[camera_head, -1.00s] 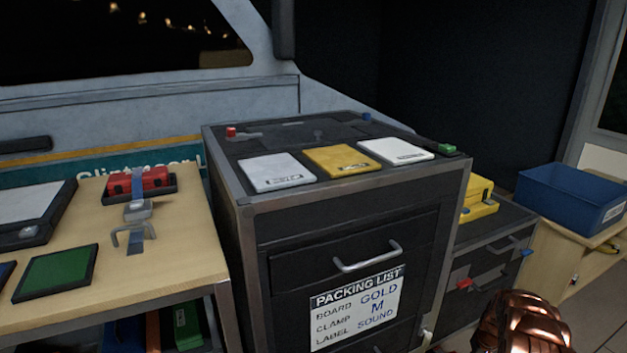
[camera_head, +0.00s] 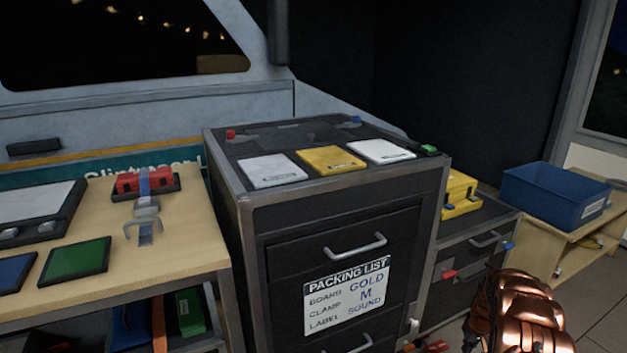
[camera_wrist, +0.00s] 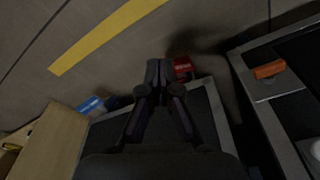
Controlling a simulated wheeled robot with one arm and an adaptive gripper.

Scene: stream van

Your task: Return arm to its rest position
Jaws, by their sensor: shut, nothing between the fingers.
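My gripper (camera_wrist: 158,72) shows in the wrist view with its fingertips together and nothing between them. It points down over the grey floor, near the edge of a dark cabinet top. In the head view only a copper-coloured part of my arm shows at the lower right, and the gripper is out of that picture. A red item (camera_wrist: 182,68) lies just right of the fingertips in the wrist view; I cannot tell whether it is touched.
The black drawer cabinet (camera_head: 290,225) carries white and gold boards (camera_head: 332,160) and a packing list (camera_head: 346,297). A wooden table (camera_head: 190,240) stands left. A blue bin (camera_head: 540,195) and a yellow box (camera_head: 459,193) are at the right. Floor is open at the lower right.

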